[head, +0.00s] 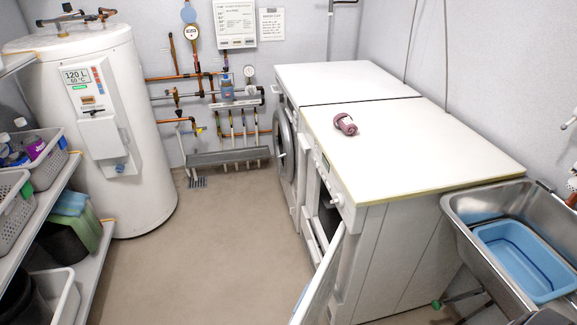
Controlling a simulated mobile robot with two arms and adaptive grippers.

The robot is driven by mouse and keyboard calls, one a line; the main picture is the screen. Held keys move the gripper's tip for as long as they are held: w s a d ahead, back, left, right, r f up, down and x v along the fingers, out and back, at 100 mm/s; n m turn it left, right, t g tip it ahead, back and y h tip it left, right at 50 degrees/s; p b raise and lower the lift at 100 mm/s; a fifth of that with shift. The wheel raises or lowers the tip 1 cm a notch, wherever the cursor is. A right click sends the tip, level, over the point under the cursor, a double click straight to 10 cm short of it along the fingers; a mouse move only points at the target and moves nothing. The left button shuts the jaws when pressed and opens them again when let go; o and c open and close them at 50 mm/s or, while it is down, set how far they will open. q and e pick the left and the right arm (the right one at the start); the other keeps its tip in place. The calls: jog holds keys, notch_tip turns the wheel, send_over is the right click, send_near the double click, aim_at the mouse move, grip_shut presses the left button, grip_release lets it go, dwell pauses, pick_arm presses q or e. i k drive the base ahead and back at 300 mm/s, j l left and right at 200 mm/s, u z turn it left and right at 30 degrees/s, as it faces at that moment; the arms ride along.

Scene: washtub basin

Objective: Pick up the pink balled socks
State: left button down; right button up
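The pink balled socks (345,124) lie on the white top of the washing machines, near its front edge left of the middle. They look like a dusky pink roll with a paler band. They rest alone, with bare surface around them. Neither my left gripper nor my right gripper shows in the head view.
The white worktop (430,150) is otherwise clear. A machine door (322,275) stands open into the floor space. A steel sink holds a blue basin (520,255) at right. Shelves with baskets (30,160) and a boiler (95,130) stand at left. The middle floor is free.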

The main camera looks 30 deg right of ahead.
aim_at(346, 124)
jog(key=l+z, duration=0.15)
jog(key=z, duration=0.35)
jog(key=i+l+z, duration=0.1)
jog(key=z, duration=0.35)
